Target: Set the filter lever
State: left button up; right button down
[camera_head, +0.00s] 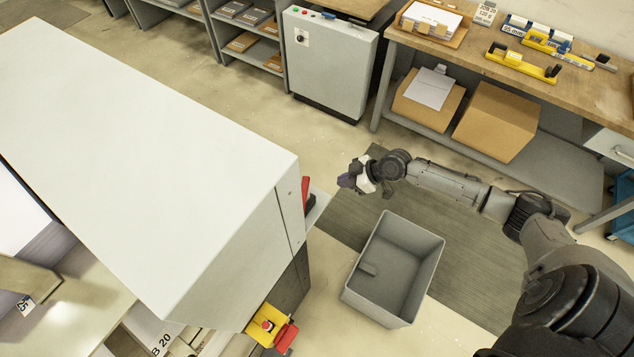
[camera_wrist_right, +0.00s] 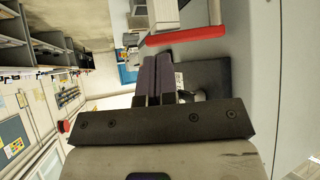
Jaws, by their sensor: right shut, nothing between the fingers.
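A red handle-like part (camera_head: 306,194) sticks out of the right side of the large white machine housing (camera_head: 190,150). I cannot tell whether it is the filter lever. In the right wrist view a red bar (camera_wrist_right: 187,36) lies along the machine's grey side, just beyond the fingertips. My right gripper (camera_head: 344,181) is in the air to the right of the housing, apart from the red part in the head view. Its dark purple fingers (camera_wrist_right: 160,70) are together and empty. Behind them is a dark plate (camera_wrist_right: 215,75) with a small white label. My left gripper is out of view.
A grey open bin (camera_head: 395,268) stands on the floor below my right arm. A yellow box with a red button (camera_head: 266,325) is on the machine's lower corner. A workbench (camera_head: 590,90) with tools stands at the back right. A grey cabinet (camera_head: 328,65) is behind.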

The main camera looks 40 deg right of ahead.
aim_at(309, 187)
jog(key=shift+w+a+f+p, duration=0.45)
jog(key=shift+w+a+f, duration=0.15)
jog(key=shift+w+a, duration=0.35)
jog(key=shift+w+a+f+p, duration=0.4)
jog(key=shift+w+a+f, duration=0.25)
jog(key=shift+w+a, duration=0.35)
jog(key=shift+w+a+f+p, duration=0.45)
jog(key=shift+w+a+f, duration=0.25)
jog(key=shift+w, duration=0.4)
jog(key=shift+a, duration=0.1)
jog(key=shift+w+a+r+b, duration=0.15)
jog(key=shift+w+b, duration=0.3)
jog(key=shift+b, duration=0.4)
